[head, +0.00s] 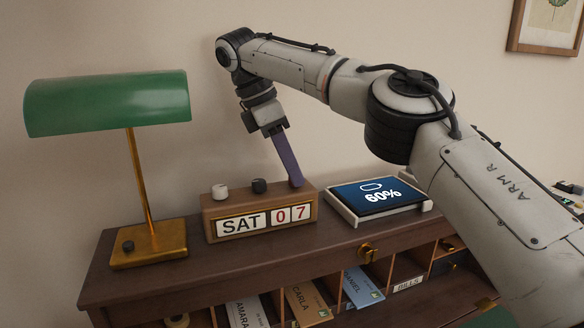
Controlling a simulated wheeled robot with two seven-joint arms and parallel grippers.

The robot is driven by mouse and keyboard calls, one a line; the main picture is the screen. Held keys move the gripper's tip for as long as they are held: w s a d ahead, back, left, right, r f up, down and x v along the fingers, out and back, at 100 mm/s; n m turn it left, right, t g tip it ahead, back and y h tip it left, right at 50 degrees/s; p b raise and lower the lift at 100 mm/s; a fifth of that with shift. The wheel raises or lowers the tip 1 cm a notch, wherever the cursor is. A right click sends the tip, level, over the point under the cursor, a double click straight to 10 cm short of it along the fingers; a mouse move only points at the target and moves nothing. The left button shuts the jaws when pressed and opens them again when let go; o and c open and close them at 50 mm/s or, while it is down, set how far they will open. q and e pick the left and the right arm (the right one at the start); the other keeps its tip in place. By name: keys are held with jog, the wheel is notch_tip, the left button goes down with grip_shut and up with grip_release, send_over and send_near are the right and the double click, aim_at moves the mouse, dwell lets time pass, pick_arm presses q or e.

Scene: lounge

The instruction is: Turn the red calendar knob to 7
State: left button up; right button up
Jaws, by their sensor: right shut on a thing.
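The wooden block calendar (208,228) stands on top of the desk hutch and reads SAT 0 7, with the digits in red. A white knob (220,192) and a black knob (259,186) show on its top. My right gripper (296,182) points down onto the right end of the calendar's top, above the 7. Its purple fingers are shut at the third knob's place, on the red knob, which they hide. My left gripper is not in view.
A brass lamp (144,188) with a green shade stands left of the calendar. A tablet (378,197) showing 60% lies in a white stand to the right. Pigeonholes with envelopes (306,302) are below the top. My right arm crosses above the tablet.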

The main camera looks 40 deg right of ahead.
jog(key=shift+w+r+m, duration=0.1)
jog(key=shift+m, duration=0.7)
jog(key=shift+g, duration=0.3)
jog(key=o, duration=1.1)
jog(key=shift+c, duration=0.2)
